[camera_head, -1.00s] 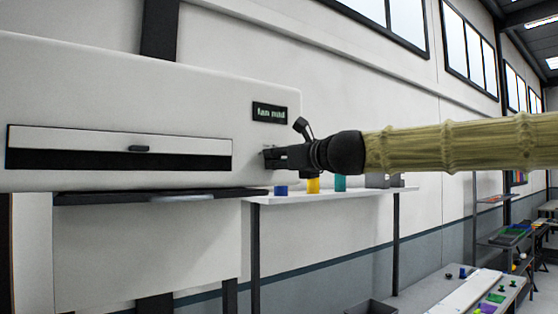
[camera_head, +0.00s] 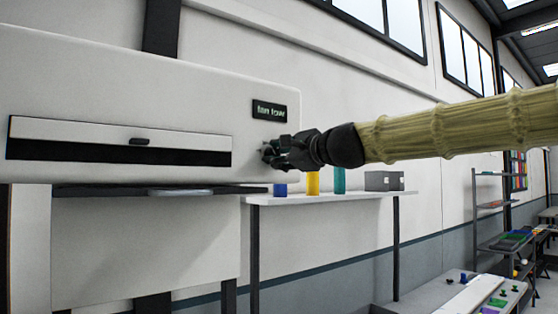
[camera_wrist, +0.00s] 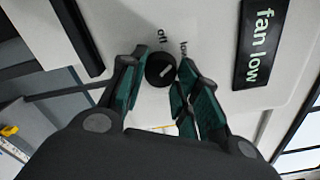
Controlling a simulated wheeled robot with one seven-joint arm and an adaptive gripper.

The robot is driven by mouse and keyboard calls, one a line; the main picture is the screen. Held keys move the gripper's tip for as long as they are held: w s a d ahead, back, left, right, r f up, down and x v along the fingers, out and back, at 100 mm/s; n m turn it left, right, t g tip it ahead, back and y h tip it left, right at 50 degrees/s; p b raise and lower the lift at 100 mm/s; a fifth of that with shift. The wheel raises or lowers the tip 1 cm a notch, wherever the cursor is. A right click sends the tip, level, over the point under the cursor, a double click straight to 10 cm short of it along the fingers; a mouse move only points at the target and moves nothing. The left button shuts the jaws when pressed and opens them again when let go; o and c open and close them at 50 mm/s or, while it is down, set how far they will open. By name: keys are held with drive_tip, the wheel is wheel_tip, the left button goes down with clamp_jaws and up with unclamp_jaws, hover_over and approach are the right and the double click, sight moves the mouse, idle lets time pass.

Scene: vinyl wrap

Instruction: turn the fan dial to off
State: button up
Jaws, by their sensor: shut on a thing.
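The fan dial (camera_wrist: 160,69) is a small round black knob on the white machine panel, with a pale pointer mark tilted toward the "low" label (camera_wrist: 183,48). The "off" label (camera_wrist: 162,36) is printed beside it. My gripper (camera_wrist: 160,85) is shut on the dial, with a green-padded finger at each side. In the head view my gripper (camera_head: 271,153) is against the panel and covers most of the dial. The black display (camera_head: 269,111) reads "fan low", and it also shows in the wrist view (camera_wrist: 261,42).
The white machine (camera_head: 100,85) has a slotted front and a dark ledge below.

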drive_tip(key=n+b, duration=0.2)
drive_tip(key=n, duration=0.2)
drive_tip(key=shift+n+b, duration=0.8)
drive_tip(key=shift+n, duration=0.9)
drive_tip(key=shift+r, duration=0.1)
drive_tip(key=o, duration=1)
drive_tip(key=shift+d, duration=0.1)
drive_tip(key=shift+v, duration=3.7)
